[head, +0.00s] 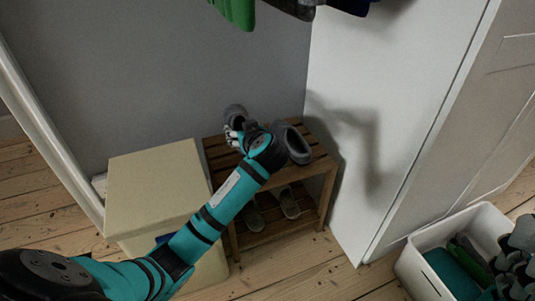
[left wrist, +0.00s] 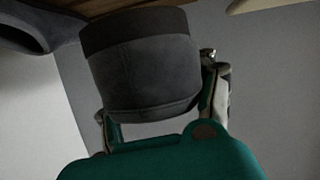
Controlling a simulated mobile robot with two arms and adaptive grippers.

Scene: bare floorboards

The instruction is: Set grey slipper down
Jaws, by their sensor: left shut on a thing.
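My left gripper (head: 236,133) is shut on a grey slipper (head: 235,114) at the back left of the wooden rack's top (head: 221,156). In the left wrist view the held slipper (left wrist: 145,75) sits between the two fingers (left wrist: 163,105). Whether its sole touches the slats I cannot tell. A second grey slipper (head: 294,145) lies on the right part of the rack's top, with a gap between the two. It also shows at the upper left of the left wrist view (left wrist: 38,30). My forearm hides part of the rack. My right gripper is out of view.
A pair of shoes (head: 288,204) stands on the rack's lower shelf. A cream box (head: 155,185) stands left of the rack, and a white cabinet wall (head: 390,110) is to its right. A white bin (head: 418,268) of items is at lower right. Clothes (head: 236,10) hang above.

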